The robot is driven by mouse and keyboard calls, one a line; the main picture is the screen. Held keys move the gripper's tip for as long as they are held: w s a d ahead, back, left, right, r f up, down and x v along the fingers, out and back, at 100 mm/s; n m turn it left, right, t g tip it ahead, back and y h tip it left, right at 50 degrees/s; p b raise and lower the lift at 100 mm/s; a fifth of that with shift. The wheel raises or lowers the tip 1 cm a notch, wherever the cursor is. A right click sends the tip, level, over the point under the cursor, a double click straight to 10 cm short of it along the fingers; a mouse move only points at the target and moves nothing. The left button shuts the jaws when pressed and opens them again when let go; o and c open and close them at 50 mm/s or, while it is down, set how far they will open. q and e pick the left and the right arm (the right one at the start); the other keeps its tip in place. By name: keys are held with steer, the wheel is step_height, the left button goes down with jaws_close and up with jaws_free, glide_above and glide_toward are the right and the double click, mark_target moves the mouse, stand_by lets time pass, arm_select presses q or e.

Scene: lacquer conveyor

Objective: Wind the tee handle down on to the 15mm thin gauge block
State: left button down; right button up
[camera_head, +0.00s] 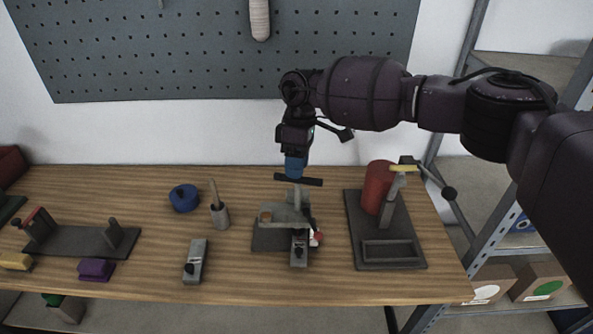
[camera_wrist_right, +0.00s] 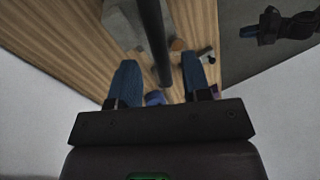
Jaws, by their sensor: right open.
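The tee handle (camera_head: 298,180) is a dark horizontal bar above a grey-green clamp stand (camera_head: 285,213) on a dark base. My right gripper (camera_head: 296,173) comes down from above, right at the bar. In the right wrist view its two blue fingers (camera_wrist_right: 159,82) are apart, with the dark bar (camera_wrist_right: 152,38) showing between them; I cannot tell whether either finger touches it. The 15mm thin gauge block cannot be made out for sure.
A grey block with a dark knob (camera_head: 299,251) is in front of the stand. A press with a red cylinder (camera_head: 378,187) stands to the right. A blue ring (camera_head: 184,198), a grey pot (camera_head: 220,216) and another grey block (camera_head: 195,262) lie left. A pegboard (camera_head: 200,50) is behind.

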steer(key=b+v, duration=0.1)
steer(key=v, duration=0.8)
